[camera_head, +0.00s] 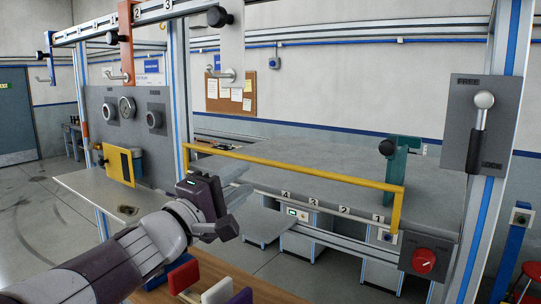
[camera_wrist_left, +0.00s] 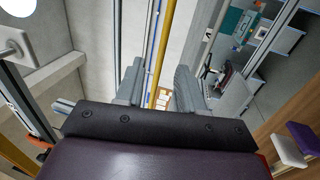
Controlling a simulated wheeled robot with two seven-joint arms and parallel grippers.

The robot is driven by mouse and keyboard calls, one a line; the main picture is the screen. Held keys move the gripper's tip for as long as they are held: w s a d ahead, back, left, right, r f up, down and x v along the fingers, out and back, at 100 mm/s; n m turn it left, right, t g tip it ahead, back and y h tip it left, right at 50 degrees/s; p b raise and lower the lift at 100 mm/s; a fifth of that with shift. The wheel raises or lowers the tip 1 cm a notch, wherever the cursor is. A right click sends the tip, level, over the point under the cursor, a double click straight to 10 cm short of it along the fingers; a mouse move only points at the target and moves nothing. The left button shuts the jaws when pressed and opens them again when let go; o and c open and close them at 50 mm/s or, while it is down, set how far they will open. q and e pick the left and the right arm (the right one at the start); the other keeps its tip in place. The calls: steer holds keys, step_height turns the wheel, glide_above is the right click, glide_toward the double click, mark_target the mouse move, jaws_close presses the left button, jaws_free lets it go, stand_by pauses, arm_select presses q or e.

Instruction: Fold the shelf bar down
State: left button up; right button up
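The yellow shelf bar (camera_head: 300,172) stands raised as a long frame above the grey shelf surface (camera_head: 330,153). Its right end bends down to a mount near the red knob. My left gripper (camera_head: 243,183) is just below the bar's left part in the head view, apparently not touching it. In the left wrist view its two grey fingers are spread (camera_wrist_left: 160,85), with nothing held. A yellow strip (camera_wrist_left: 163,50) shows between them; how far beyond the fingertips it lies is unclear. My right gripper is not in view.
A FREE-marked lever (camera_head: 480,125) is on the right post, above a red knob (camera_head: 424,261). A teal bracket (camera_head: 398,160) stands on the shelf's right. A yellow box (camera_head: 119,165) is on the left panel. Coloured blocks (camera_head: 215,291) lie below my arm.

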mark_target(266, 164)
arm_select(q)
steer(key=p+x, duration=0.1)
steer(key=x, duration=0.3)
steer(key=p+x, duration=0.1)
steer(key=x, duration=0.4)
steer(key=shift+d+f+p, duration=0.1)
steer(key=shift+f+p, duration=0.1)
steer(key=shift+p, duration=0.1)
steer(key=shift+w+d+r, duration=0.15)
steer(key=shift+w+d, duration=0.15)
steer(key=shift+w, duration=0.2)
steer(key=shift+w+d, duration=0.15)
steer(key=shift+w, duration=0.1)
steer(key=shift+c, duration=0.3)
